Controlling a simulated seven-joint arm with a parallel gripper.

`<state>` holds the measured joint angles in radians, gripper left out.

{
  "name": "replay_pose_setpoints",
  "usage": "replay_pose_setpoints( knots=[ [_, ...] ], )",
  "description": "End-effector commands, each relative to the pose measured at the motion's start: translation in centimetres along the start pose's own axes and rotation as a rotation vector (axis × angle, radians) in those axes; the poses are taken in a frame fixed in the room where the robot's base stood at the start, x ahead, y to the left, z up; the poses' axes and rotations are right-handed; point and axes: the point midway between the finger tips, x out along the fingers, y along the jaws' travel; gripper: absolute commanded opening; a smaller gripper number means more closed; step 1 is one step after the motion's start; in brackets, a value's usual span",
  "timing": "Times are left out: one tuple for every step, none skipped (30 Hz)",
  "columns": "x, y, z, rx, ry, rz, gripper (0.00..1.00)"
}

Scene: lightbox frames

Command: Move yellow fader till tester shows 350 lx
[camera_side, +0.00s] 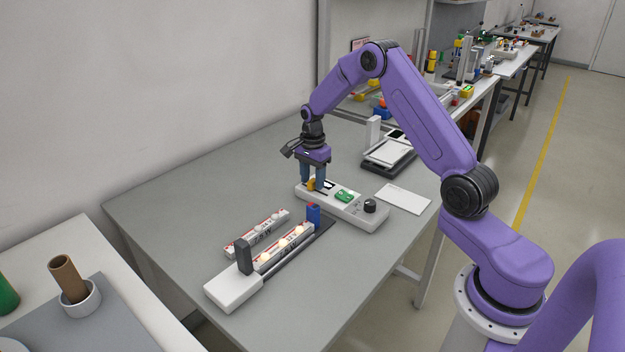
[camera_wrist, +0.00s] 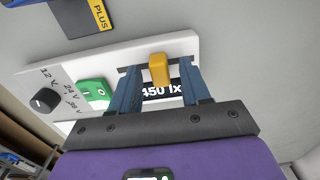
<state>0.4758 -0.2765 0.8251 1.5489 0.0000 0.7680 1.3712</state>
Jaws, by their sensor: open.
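The yellow fader (camera_wrist: 159,68) stands up from a slot in the white control box (camera_wrist: 180,47); in the side view the fader (camera_side: 311,184) is partly hidden by my fingers. My gripper (camera_wrist: 162,80) is open and pointed down over the box, one finger on each side of the fader, with a visible gap on both sides. In the side view my gripper (camera_side: 313,184) is at the far left end of the box (camera_side: 358,214). The tester display (camera_wrist: 160,90) shows 450 lx; its edges are partly covered by my fingers.
The box also carries a green rocker switch (camera_wrist: 95,93) and a black knob (camera_wrist: 44,100). In front stands a holder with a blue end block (camera_side: 313,214), a dark end block (camera_side: 244,257) and lamp strips. A white card (camera_side: 403,198) lies right of the box.

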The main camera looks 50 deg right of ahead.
Motion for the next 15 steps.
replay_pose_setpoints(
  knots=[
    [0.32, 0.02, 0.00, 0.000, 0.000, 0.001, 0.47],
    [0.46, 0.02, 0.00, 0.000, 0.000, 0.000, 0.47],
    [0.59, 0.01, 0.00, 0.000, 0.000, 0.000, 0.47],
    [0.66, 0.00, 0.00, 0.000, 0.000, 0.000, 0.47],
    [0.70, 0.00, 0.00, 0.000, 0.000, -0.001, 0.47],
    [0.73, -0.01, 0.01, 0.000, 0.000, -0.001, 0.47],
    [0.73, -0.01, 0.01, 0.000, 0.000, -0.001, 0.47],
    [0.73, -0.01, 0.01, 0.000, 0.000, -0.001, 0.47],
    [0.72, -0.01, 0.01, 0.000, 0.000, -0.001, 0.47],
    [0.71, -0.01, 0.01, 0.000, 0.000, -0.001, 0.47],
    [0.71, -0.01, 0.01, 0.000, 0.000, -0.001, 0.47],
    [0.70, -0.01, 0.01, 0.000, 0.000, -0.001, 0.44],
    [0.70, -0.01, 0.01, 0.000, 0.000, -0.001, 0.34],
    [0.69, -0.01, 0.01, 0.000, 0.000, -0.001, 0.24],
    [0.69, -0.01, 0.02, 0.000, 0.000, -0.001, 0.11]
  ],
)
